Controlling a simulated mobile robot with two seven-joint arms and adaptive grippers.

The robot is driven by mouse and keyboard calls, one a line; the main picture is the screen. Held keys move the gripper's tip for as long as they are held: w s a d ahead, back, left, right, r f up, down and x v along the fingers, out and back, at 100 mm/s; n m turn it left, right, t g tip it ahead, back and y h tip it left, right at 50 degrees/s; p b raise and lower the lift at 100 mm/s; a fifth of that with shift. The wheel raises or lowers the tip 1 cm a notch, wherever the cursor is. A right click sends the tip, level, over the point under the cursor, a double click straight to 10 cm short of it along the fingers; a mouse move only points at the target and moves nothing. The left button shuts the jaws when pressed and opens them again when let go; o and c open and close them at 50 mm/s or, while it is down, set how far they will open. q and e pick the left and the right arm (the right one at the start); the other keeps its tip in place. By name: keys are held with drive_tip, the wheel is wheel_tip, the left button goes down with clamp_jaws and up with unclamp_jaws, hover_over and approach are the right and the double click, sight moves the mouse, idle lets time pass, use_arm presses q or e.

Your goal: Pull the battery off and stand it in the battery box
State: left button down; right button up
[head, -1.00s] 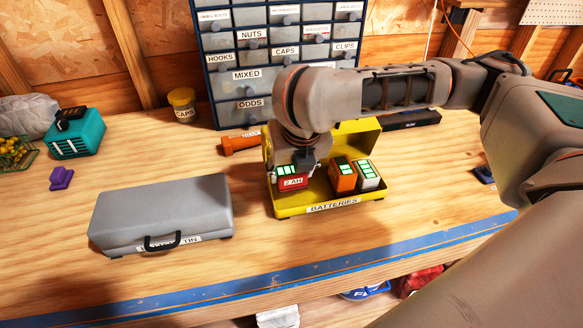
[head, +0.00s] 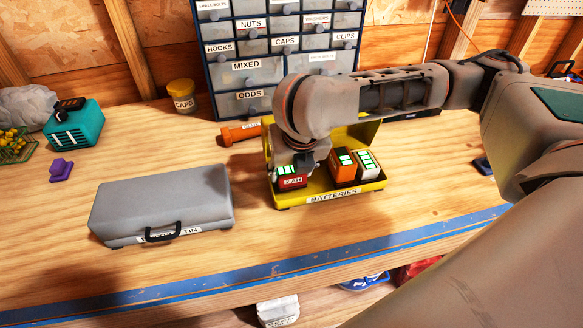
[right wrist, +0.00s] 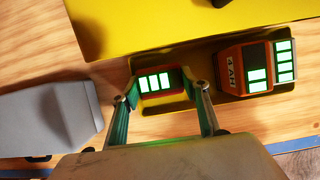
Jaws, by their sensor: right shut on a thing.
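The yellow battery box (head: 375,186), labelled BATTERIES, stands on the bench. My right gripper (head: 291,169) is shut on a red battery (head: 291,182) marked AH, at the left end of the box. In the right wrist view the red battery (right wrist: 160,82) sits between the two fingers, its green bars facing up, and it looks upright. I cannot tell whether its underside touches the box floor. An orange battery (head: 343,165) and a white battery (head: 366,166) stand to its right in the box. My left gripper is not in view.
A grey tin (head: 160,205) lies left of the box. Behind are an orange tool (head: 240,133), a drawer cabinet (head: 262,60) and a caps jar (head: 183,96). A teal charger-like thing (head: 75,125) and a purple piece (head: 61,170) are at left. Bench front between is clear.

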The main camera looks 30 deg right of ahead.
drive_tip(key=shift+f, duration=0.35)
idle(0.6)
drive_tip(key=o, duration=1.3)
drive_tip(key=v, duration=1.2)
